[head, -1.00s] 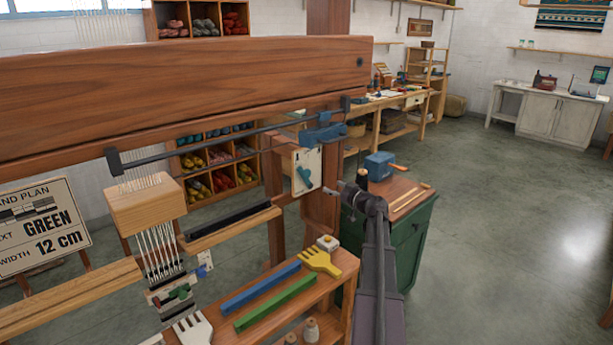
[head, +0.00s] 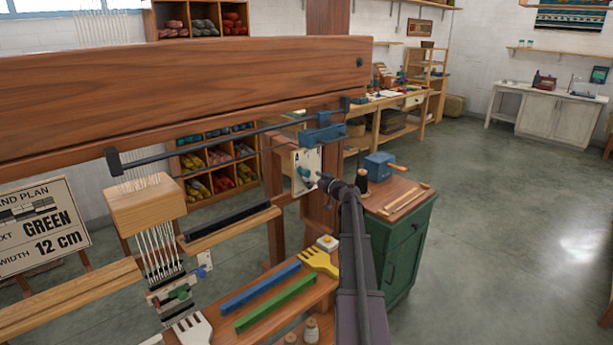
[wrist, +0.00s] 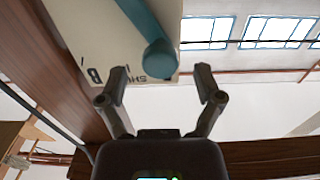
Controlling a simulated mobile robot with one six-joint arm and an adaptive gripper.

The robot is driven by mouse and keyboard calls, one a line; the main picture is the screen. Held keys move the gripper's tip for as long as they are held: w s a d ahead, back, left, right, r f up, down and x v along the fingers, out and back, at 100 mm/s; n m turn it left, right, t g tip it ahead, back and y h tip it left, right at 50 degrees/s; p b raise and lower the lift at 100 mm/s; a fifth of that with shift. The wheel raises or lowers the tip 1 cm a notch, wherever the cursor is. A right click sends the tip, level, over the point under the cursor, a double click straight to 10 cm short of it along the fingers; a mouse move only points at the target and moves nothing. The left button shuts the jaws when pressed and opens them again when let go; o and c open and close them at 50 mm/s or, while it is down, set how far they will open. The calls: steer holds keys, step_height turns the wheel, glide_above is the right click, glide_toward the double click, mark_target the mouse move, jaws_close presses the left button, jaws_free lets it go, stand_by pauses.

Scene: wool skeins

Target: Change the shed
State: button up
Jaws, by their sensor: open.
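The shed plate is a pale panel (head: 311,158) on the loom's right post, with a teal lever (head: 305,172) on it. My gripper (head: 322,181) is in front of the plate and hides part of the lever. In the wrist view my gripper (wrist: 160,84) is open with empty space between its fingers. There the lever (wrist: 150,35) ends in a round knob just beyond the fingertips, roughly in line with the gap. The plate (wrist: 92,35) shows a letter B and part of a word. Contact with the lever cannot be told. White warp threads (head: 160,245) hang at left.
The loom's thick top beam (head: 180,75) crosses above the plate. A green cabinet (head: 405,250) stands close to my arm's right. Open floor lies farther right.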

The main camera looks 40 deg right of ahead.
steer(key=shift+w+a, duration=0.1)
steer(key=shift+w, duration=1.35)
jaws_close()
